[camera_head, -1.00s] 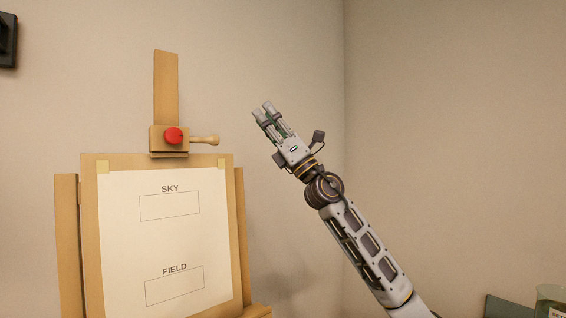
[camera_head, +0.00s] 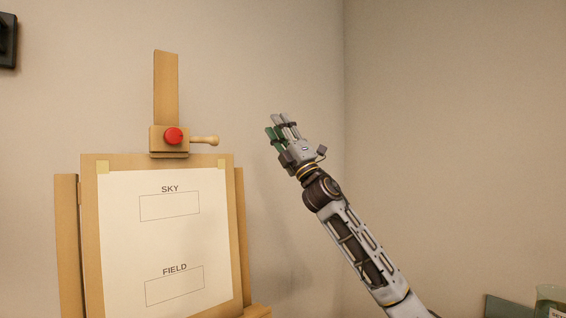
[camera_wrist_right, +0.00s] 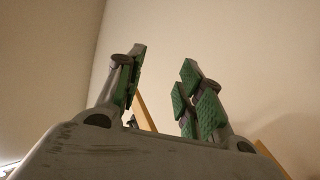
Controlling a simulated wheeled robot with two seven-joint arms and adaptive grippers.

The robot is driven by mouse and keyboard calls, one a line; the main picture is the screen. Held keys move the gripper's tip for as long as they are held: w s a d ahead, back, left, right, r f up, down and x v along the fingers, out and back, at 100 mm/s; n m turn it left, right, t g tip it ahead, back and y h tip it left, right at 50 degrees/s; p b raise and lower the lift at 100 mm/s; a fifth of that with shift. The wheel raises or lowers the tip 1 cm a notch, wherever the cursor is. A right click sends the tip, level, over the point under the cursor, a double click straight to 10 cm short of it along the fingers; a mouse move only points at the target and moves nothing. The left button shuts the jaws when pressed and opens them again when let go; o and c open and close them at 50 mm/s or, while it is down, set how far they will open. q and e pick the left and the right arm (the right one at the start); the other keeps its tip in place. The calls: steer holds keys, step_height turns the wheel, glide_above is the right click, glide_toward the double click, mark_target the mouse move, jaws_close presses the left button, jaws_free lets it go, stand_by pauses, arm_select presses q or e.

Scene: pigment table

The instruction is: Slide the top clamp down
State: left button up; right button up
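The top clamp (camera_head: 168,140) is a wooden block with a red knob (camera_head: 173,135) and a wooden handle (camera_head: 205,140) pointing right. It sits on the easel's upright post (camera_head: 166,88), at the top edge of the board. My right gripper (camera_head: 278,126) is raised to the right of the clamp, apart from it, with its fingers pointing up and left. In the right wrist view its green-padded fingers (camera_wrist_right: 162,88) stand apart with nothing between them; part of a wooden bar shows behind. My left gripper is not in view.
The easel board (camera_head: 90,230) holds a white sheet (camera_head: 125,245) marked SKY and FIELD. A dark object (camera_head: 8,40) is on the wall at upper left. A glass jar (camera_head: 550,300) shows at the lower right corner. The space between gripper and easel is clear.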

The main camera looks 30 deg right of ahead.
steer(key=w+d+f+m+g+h, duration=0.2)
steer(key=w+d+f+m+h, duration=0.2)
steer(key=w+m, duration=0.3)
steer(key=w+d+f+m+g+h+p, duration=0.1)
steer(key=w+d+f+m+h, duration=0.3)
steer(key=m, duration=0.7)
steer(key=shift+w+d+f+g, duration=0.6)
steer(key=shift+w+d+f, duration=0.35)
steer(key=shift+w, duration=0.5)
steer(key=shift+d+r, duration=0.1)
steer(key=shift+r, duration=0.05)
